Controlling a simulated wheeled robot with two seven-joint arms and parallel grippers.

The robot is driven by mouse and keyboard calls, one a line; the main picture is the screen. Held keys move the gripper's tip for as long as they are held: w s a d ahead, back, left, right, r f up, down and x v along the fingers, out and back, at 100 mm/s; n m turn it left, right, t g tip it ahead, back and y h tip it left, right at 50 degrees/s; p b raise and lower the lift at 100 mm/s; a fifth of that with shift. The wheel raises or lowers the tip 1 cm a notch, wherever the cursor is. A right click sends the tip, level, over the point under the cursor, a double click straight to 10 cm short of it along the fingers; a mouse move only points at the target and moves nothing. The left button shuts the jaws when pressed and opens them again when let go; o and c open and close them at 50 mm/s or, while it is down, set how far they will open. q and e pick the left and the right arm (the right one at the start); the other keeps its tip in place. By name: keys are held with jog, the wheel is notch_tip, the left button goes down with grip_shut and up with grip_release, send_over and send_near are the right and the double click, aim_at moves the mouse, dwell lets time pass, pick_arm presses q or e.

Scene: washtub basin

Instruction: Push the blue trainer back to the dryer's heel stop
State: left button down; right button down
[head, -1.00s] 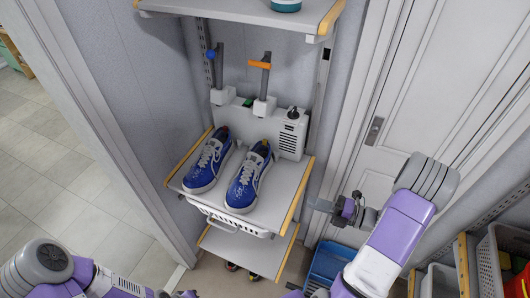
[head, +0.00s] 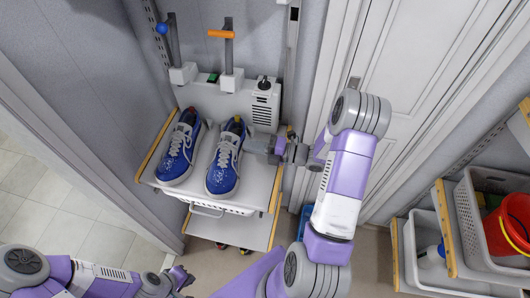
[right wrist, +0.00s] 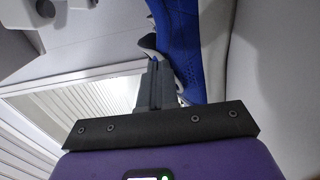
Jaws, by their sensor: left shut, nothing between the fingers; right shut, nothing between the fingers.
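Two blue trainers with white laces stand side by side on the shelf, toes toward me: the left trainer (head: 180,150) and the right trainer (head: 224,160). The white dryer (head: 208,100) is behind them, with two upright posts on white blocks (head: 231,82); which part is the heel stop I cannot tell. My right gripper (head: 252,146) is shut and empty at the right side of the right trainer. In the right wrist view its fingers (right wrist: 153,75) are close against a blue shoe (right wrist: 180,40); contact is unclear. My left gripper (head: 182,278) is shut, low and away from the shelf.
The shelf (head: 262,190) has wooden side edges, with a white basket (head: 215,207) beneath. A white door (head: 420,70) is to the right. Crates (head: 480,220) and a red bucket (head: 512,225) stand at far right.

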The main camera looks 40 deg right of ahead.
aim_at(240, 138)
jog(key=shift+w+d, duration=0.1)
jog(key=shift+w, duration=0.8)
jog(key=shift+w+r+p, duration=0.15)
jog(key=shift+w+p, duration=0.4)
jog(key=shift+w, duration=0.2)
jog(key=shift+d, duration=0.1)
